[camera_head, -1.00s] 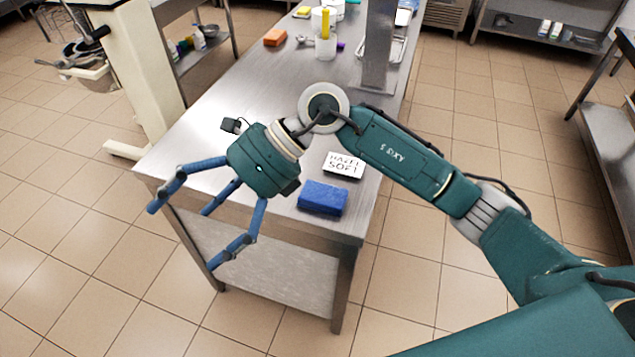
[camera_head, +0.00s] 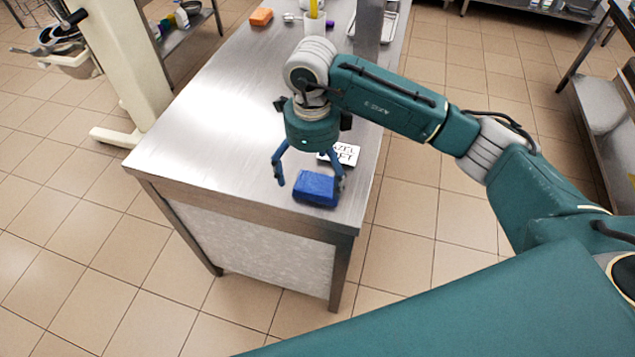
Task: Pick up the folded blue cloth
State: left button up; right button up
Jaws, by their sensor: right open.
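The folded blue cloth (camera_head: 315,190) lies on the steel table (camera_head: 215,165), close to its near right corner. My right gripper (camera_head: 309,181) is over the cloth, pointing down, with its blue fingers spread. One finger hangs to the left of the cloth and another reaches down at its right edge. I cannot tell whether any finger touches the cloth. Nothing is held. My left gripper is not in view.
A white lettered card (camera_head: 346,154) lies just behind the cloth, partly hidden by the gripper. An orange block (camera_head: 261,17) and a clear container (camera_head: 314,33) stand farther back by a steel post (camera_head: 367,22). The table's left part is clear.

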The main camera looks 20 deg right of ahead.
jog(key=f, duration=0.1)
jog(key=f+p, duration=0.1)
jog(key=f, duration=0.1)
jog(key=shift+s+f, duration=0.15)
jog(key=shift+s, duration=0.1)
jog(key=shift+w+f, duration=0.1)
jog(key=shift+f, duration=0.15)
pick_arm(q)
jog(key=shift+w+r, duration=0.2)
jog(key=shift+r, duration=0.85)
pick_arm(e)
jog(key=c, duration=1.3)
jog(key=shift+o, duration=0.2)
jog(key=shift+r, duration=0.1)
jog(key=shift+r, duration=0.5)
notch_tip(320, 180, up, 10)
jog(key=b, duration=0.3)
pick_arm(q)
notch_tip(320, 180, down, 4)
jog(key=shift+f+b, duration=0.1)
jog(key=shift+b, duration=0.3)
pick_arm(e)
notch_tip(320, 180, up, 9)
send_over(314, 188)
